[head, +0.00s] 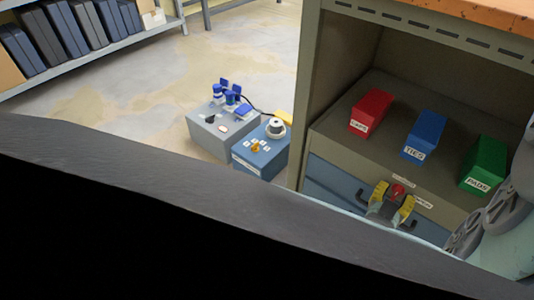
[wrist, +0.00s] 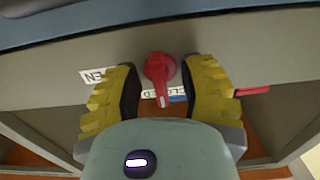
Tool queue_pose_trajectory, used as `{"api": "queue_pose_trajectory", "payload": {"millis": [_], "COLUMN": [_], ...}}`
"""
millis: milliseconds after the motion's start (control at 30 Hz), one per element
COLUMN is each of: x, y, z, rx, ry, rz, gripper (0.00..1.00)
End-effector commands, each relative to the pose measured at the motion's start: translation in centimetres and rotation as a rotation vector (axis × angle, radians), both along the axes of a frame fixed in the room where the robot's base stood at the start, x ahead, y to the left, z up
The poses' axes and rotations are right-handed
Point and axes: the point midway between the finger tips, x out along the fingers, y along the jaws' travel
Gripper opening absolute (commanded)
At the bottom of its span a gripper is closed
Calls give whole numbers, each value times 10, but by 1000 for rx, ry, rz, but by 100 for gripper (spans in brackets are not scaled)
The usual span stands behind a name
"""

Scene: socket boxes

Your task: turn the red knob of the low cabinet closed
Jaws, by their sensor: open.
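The red knob (wrist: 159,72) is on the grey front of the low cabinet (head: 335,152). Another white label (wrist: 93,77), with the letters EN showing, is to the left. My gripper (wrist: 161,66) is open, with one yellow finger on each side of the knob. Small gaps show between the fingers and the bar. The knob (head: 398,189) also shows between the fingers in the head view.
Red (head: 371,113), blue (head: 424,135) and green (head: 484,163) boxes stand on the cabinet's shelf above the knob.

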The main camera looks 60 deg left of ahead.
Motion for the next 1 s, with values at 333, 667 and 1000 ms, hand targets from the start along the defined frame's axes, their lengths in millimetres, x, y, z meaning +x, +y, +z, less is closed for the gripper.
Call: {"api": "queue_pose_trajectory", "payload": {"millis": [333, 667, 1000], "x": [-17, -76, -114], "y": [-4, -21, -32], "z": [0, -1, 0], "rx": [0, -2, 0], "ry": [-1, 6, 0], "rz": [1, 3, 2], "gripper": [40, 40, 40]}}
